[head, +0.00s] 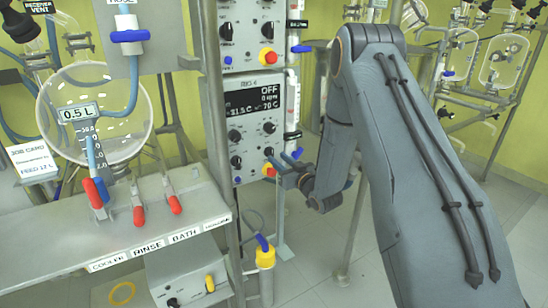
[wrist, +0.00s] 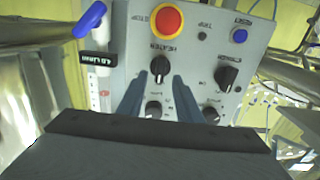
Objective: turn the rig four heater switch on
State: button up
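The rig four control box (head: 245,150) carries a dark display (head: 256,105) reading OFF and 0 rpm. The heater switch (wrist: 160,67) is a black knob beside the red and yellow stop button (wrist: 166,20) on the grey panel in the wrist view, which shows the panel upside down. In the head view the heater switch (head: 269,152) is small, just above the stop button. My gripper (wrist: 159,80) is open, with one finger on each side of the heater switch; contact cannot be told. In the head view my gripper (head: 281,168) is at the panel's lower right edge.
Other black knobs (wrist: 228,75) and a blue button (wrist: 240,35) are close by on the panel. A pipe with a blue-handled valve (wrist: 90,19) runs beside it. A bench with red-handled levers (head: 138,215) and a glass vessel (head: 65,115) stand left.

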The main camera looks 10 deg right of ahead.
aim_at(273, 154)
jog(key=shift+x, duration=1.7)
grip_shut()
jog(key=shift+a, duration=0.25)
jog(key=shift+d, duration=0.25)
jog(key=m, duration=0.5)
jog(key=shift+m+p, duration=0.3)
jog(key=shift+p, duration=0.05)
jog(key=m, duration=0.6)
jog(key=shift+d+f+p, duration=0.15)
jog(key=shift+d+p, duration=0.05)
jog(key=shift+p, duration=0.15)
jog(key=shift+m, duration=0.3)
